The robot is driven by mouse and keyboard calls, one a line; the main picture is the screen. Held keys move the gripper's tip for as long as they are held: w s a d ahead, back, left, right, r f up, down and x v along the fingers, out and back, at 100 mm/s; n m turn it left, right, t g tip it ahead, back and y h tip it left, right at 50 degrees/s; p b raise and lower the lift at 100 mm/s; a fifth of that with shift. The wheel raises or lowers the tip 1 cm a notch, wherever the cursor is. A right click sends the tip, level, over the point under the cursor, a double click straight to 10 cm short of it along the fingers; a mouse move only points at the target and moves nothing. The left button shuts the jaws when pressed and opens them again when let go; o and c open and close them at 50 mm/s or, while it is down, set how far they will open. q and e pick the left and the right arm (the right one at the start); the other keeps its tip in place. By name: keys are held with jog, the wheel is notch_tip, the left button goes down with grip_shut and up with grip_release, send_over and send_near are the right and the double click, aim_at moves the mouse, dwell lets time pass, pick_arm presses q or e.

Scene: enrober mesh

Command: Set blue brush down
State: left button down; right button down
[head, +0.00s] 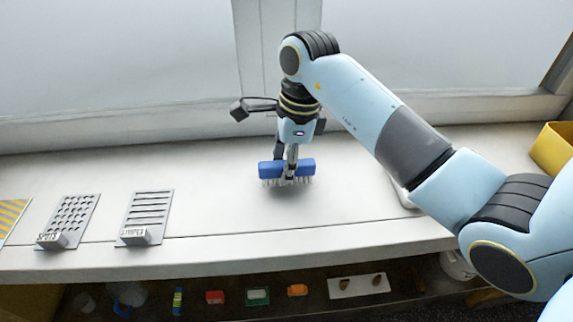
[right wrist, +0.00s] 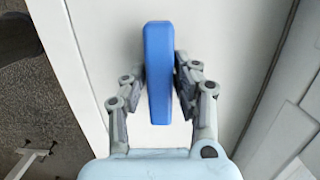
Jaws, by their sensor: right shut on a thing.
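The blue brush (head: 270,169) has a blue block on top and pale bristles pointing down. My right gripper (head: 287,174) is shut on the middle of the block from above. In the right wrist view the brush (right wrist: 158,70) stands between the two fingers of the gripper (right wrist: 160,85). The brush is over the white bench top (head: 350,215), near its middle. I cannot tell whether the bristles touch the bench. My left gripper is in neither view.
A plate with round holes (head: 75,213) and a slotted plate (head: 150,205), each with a labelled block, lie at the left. A yellow bin (head: 555,148) stands at the far right. A shelf below holds several small items. The bench around the brush is clear.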

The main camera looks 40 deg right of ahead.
jog(key=shift+f, duration=0.4)
jog(key=shift+f, duration=0.15)
jog(key=c, duration=1)
grip_release()
